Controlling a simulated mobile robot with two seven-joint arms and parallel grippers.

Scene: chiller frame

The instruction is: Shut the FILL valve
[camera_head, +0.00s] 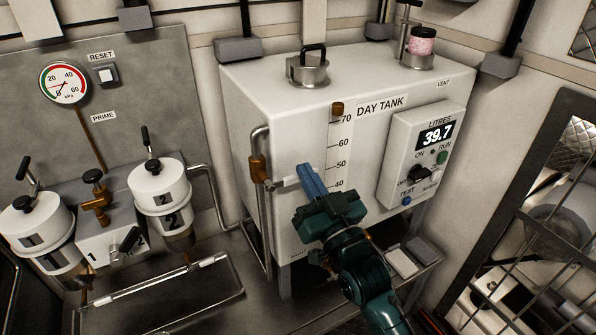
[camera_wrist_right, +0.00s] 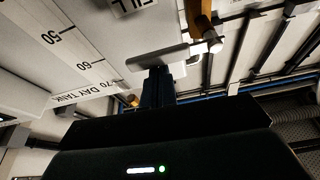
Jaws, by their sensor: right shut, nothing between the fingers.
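The FILL valve has a brass body (camera_head: 258,169) on the vertical pipe at the left side of the day tank. Its pale lever (camera_head: 284,183) sticks out to the right, roughly crosswise to the pipe. In the right wrist view the lever (camera_wrist_right: 155,57) lies across the top of the fingers, beside the brass body (camera_wrist_right: 198,20) and a partly cut-off FILL label (camera_wrist_right: 136,6). My right gripper (camera_head: 306,172) is shut and empty, its blue fingertips at the lever's free end. I cannot tell whether they touch it. My left gripper is out of view.
The white day tank (camera_head: 270,110) carries a level scale and a control box (camera_head: 420,155) reading 39.7 litres. Two white canisters (camera_head: 160,185) and a tray (camera_head: 165,295) stand at left. A metal grille (camera_head: 530,220) is at right.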

